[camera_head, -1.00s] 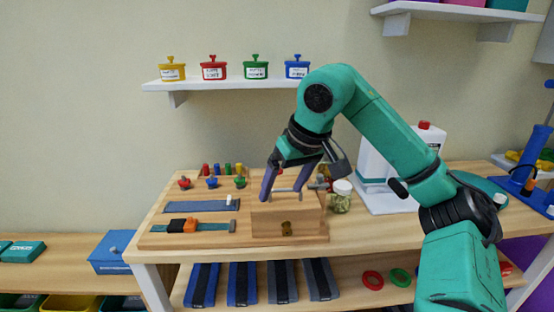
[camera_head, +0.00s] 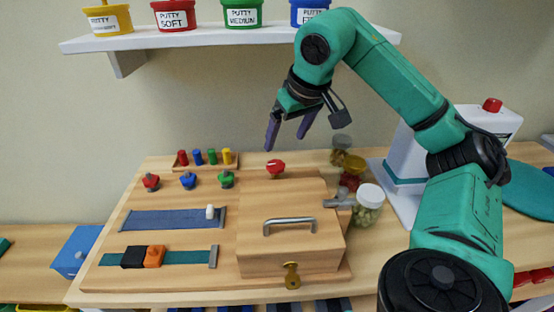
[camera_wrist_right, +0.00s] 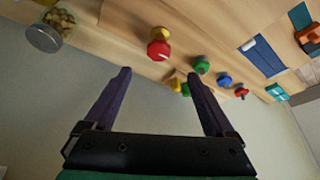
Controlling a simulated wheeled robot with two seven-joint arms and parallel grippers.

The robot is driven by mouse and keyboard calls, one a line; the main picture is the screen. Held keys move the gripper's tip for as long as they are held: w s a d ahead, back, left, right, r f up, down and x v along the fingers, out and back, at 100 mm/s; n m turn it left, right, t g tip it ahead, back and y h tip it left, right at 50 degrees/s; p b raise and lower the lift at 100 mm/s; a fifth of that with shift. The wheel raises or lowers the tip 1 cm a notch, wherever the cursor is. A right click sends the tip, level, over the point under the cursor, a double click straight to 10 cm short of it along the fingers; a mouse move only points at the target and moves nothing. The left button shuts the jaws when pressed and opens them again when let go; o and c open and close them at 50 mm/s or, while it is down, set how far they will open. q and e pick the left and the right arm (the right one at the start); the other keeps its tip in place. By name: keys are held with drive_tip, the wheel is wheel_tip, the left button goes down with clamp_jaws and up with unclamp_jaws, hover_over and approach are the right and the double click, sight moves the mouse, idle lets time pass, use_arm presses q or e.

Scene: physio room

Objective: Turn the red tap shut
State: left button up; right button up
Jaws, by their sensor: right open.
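A red tap (camera_head: 275,167) with a faceted knob stands at the back of the wooden board, behind the box with the metal handle. In the right wrist view the red tap (camera_wrist_right: 158,50) has a brass base and a pale mark on its knob. My right gripper (camera_head: 286,142) is open and empty, its fingers pointing down just above and behind the tap. In the right wrist view the tap lies just beyond the gap between the fingertips (camera_wrist_right: 159,74), apart from them. My left gripper is not in view.
A wooden box (camera_head: 290,245) with a handle and brass latch stands in front of the tap. Smaller red, blue and green knobs (camera_head: 188,181) sit left. Jars (camera_head: 369,203) stand right. A shelf (camera_head: 200,40) with putty pots hangs above.

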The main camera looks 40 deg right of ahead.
sight(275, 164)
drive_tip(key=b+x, duration=0.1)
drive_tip(key=x, duration=0.9)
drive_tip(key=shift+w+d+f, duration=0.1)
drive_tip(key=shift+d, duration=0.05)
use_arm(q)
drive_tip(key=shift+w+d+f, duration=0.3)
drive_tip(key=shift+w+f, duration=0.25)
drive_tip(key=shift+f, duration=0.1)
use_arm(e)
drive_tip(key=shift+w+f, duration=0.15)
drive_tip(key=shift+f, duration=0.15)
drive_tip(key=c, duration=1.4)
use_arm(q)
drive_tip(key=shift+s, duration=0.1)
use_arm(e)
drive_tip(key=shift+o, duration=0.2)
drive_tip(key=shift+r, duration=0.1)
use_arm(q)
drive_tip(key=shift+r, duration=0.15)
